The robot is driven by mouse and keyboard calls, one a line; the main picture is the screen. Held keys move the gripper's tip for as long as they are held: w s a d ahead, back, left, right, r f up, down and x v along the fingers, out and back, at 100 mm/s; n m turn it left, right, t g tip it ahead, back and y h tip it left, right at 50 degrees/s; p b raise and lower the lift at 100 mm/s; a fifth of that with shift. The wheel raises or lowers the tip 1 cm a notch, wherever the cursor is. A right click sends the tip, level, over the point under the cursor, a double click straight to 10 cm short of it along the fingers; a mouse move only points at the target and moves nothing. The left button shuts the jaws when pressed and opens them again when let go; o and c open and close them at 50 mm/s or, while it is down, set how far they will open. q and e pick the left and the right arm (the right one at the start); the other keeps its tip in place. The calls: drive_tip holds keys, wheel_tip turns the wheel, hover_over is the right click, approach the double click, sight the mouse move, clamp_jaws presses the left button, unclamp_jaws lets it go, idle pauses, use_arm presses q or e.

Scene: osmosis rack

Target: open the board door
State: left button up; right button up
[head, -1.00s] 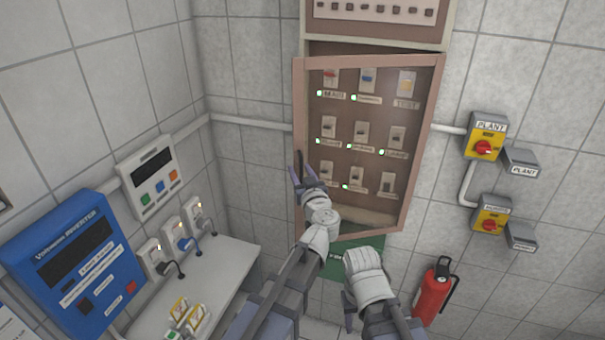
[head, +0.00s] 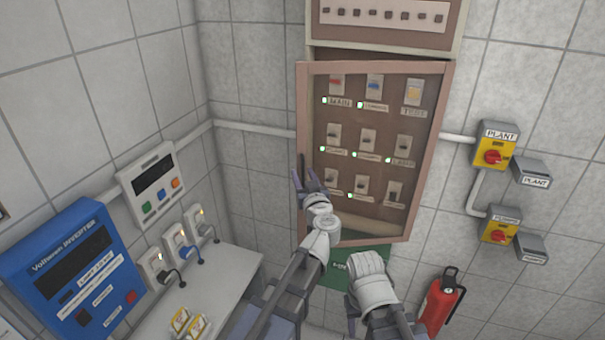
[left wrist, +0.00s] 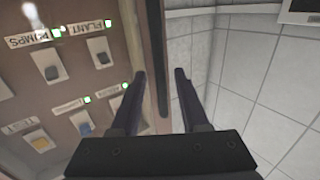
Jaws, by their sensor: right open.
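The board door (head: 448,120) is a brown-framed glass door over a panel of switches on the back wall. A dark upright handle (head: 302,167) is on its left edge. Whether the door stands slightly ajar is hard to tell. My left gripper (head: 307,180) is at this handle. In the left wrist view, its two fingers (left wrist: 160,88) are apart, one on each side of the dark handle (left wrist: 157,60), with a gap visible. My right gripper (head: 352,322) is low in front of the door, mostly hidden behind its own wrist, apart from the door.
A blue inverter (head: 75,265) and a white meter (head: 152,183) are on the left wall above a white shelf (head: 235,275) with plugs. Yellow plant switches (head: 494,148) are to the right of the door. A red fire extinguisher (head: 438,303) stands below them.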

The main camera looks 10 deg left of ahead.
use_arm(q)
drive_tip(key=v, duration=0.7)
idle(0.6)
drive_tip(key=shift+s+d, duration=0.15)
drive_tip(key=shift+d, duration=0.05)
drive_tip(key=shift+a, duration=0.1)
